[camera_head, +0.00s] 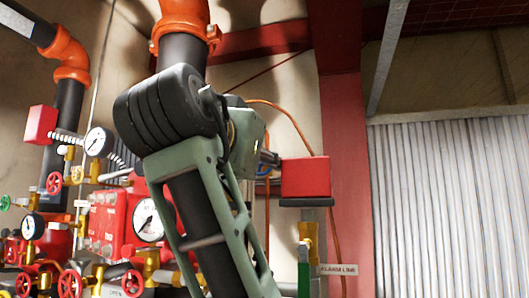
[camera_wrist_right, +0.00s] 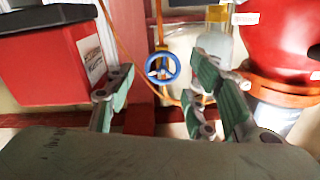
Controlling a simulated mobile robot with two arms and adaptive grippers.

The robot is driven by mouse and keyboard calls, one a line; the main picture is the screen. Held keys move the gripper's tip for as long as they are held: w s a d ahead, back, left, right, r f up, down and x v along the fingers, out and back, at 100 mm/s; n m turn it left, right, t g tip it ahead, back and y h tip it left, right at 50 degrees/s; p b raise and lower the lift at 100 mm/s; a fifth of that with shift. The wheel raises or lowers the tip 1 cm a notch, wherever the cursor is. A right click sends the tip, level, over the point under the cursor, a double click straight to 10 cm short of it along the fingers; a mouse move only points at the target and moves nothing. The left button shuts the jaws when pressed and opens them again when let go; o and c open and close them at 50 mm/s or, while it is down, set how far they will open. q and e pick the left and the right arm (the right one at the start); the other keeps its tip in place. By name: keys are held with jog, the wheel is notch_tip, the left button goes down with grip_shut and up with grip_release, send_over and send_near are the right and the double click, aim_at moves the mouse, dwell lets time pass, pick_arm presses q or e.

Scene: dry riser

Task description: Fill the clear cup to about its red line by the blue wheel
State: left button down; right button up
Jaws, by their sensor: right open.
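The blue wheel (camera_wrist_right: 162,68) shows in the right wrist view, a small ring handle with a pale hub near the middle. In the head view only a sliver of blue (camera_head: 263,171) shows behind my right arm. My right gripper (camera_wrist_right: 163,92) is open, with its green-padded fingers apart on either side of the wheel in the picture, and nothing between them. A pale translucent body (camera_wrist_right: 214,43) under a brass fitting stands right of the wheel, partly behind the right finger; I cannot tell whether it is the clear cup. No red line can be made out. My left gripper is not in view.
A red box (camera_wrist_right: 45,60) with a label is close on the left in the wrist view, and a large red body (camera_wrist_right: 280,40) is on the right. In the head view, gauges (camera_head: 148,220), red handwheels (camera_head: 70,284) and pipes crowd the left; a red box (camera_head: 305,177) stands right of my arm.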

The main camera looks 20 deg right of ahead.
aim_at(262, 164)
jog(key=p+x, duration=0.2)
jog(key=x, duration=0.2)
jog(key=shift+d+r, duration=0.15)
jog(key=shift+d, duration=0.1)
jog(key=shift+w+d, duration=0.15)
jog(key=shift+w, duration=0.3)
pick_arm(q)
jog(key=r, duration=0.3)
jog(key=shift+w, duration=0.35)
jog(key=shift+d, duration=0.15)
pick_arm(e)
jog(key=shift+c, duration=0.7)
jog(key=c, duration=1)
jog(key=shift+o, duration=0.2)
jog(key=shift+f+n+b, duration=0.25)
jog(key=shift+n+b, duration=0.3)
jog(key=shift+n, duration=0.35)
pick_arm(q)
jog(key=shift+s+f+b, duration=0.1)
jog(key=shift+f+b, duration=0.4)
jog(key=shift+f, duration=0.6)
pick_arm(e)
jog(key=shift+r+n, duration=0.2)
jog(key=shift+n, duration=1.1)
